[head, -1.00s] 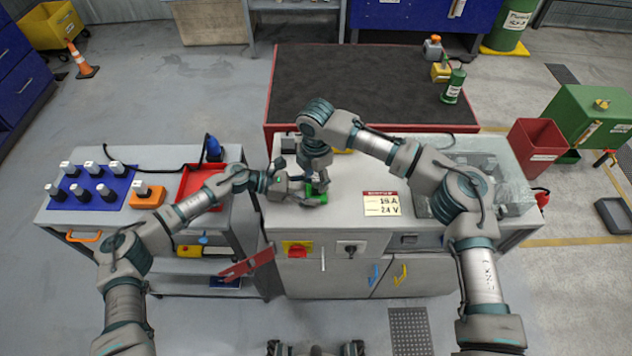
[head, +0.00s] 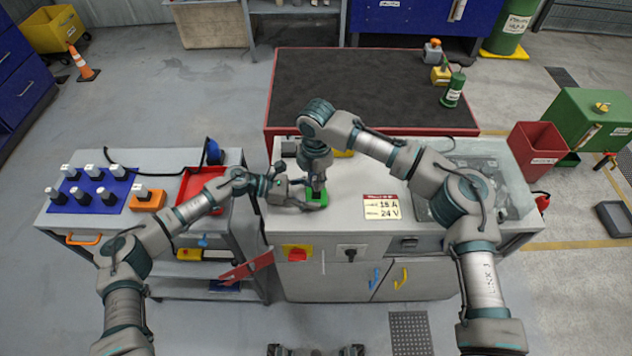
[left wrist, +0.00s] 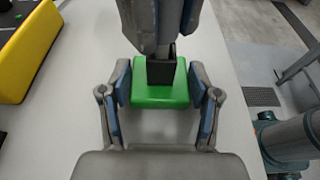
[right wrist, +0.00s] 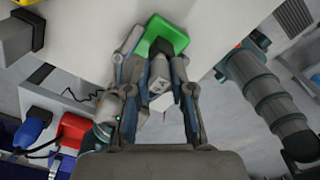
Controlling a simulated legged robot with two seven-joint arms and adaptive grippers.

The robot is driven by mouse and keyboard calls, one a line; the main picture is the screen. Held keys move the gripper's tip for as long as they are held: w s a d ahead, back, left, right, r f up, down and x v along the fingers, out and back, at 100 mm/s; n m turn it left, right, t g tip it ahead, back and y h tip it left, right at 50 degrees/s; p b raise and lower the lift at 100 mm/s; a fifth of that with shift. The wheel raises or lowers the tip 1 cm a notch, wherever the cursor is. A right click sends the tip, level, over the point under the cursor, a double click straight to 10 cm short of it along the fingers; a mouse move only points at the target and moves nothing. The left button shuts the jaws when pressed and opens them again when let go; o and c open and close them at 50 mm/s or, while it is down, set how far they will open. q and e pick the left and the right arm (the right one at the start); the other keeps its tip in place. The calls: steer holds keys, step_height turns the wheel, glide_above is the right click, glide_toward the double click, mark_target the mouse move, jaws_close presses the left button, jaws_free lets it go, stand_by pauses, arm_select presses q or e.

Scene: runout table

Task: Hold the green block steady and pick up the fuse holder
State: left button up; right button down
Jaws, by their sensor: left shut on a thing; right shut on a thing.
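The green block (head: 316,196) stands on the grey worktop; in the left wrist view (left wrist: 160,95) it sits between the fingers of my left gripper (left wrist: 160,88), which is shut on its two sides. A black fuse holder base (left wrist: 161,68) stands upright at the top of the block. My right gripper (right wrist: 160,85) comes down from above, shut on the fuse holder. In the right wrist view the holder's pale labelled body (right wrist: 161,97) shows between its fingers, with the green block beyond. I cannot tell whether the holder is seated in the block or just above it.
A card (head: 382,206) reading 18 A, 24 V lies right of the grippers. On the left cart are a blue mat (head: 115,183) with several holders, an orange block (head: 147,203) and a red tray (head: 190,180). A yellow block (left wrist: 25,50) lies near the green block.

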arm_select(q)
steer(key=shift+f, duration=0.1)
arm_select(e)
step_height(320, 180, up, 8)
steer(key=shift+r, duration=0.2)
arm_select(q)
steer(key=o, duration=0.9)
steer(key=v, duration=1.2)
steer(key=shift+a, duration=0.1)
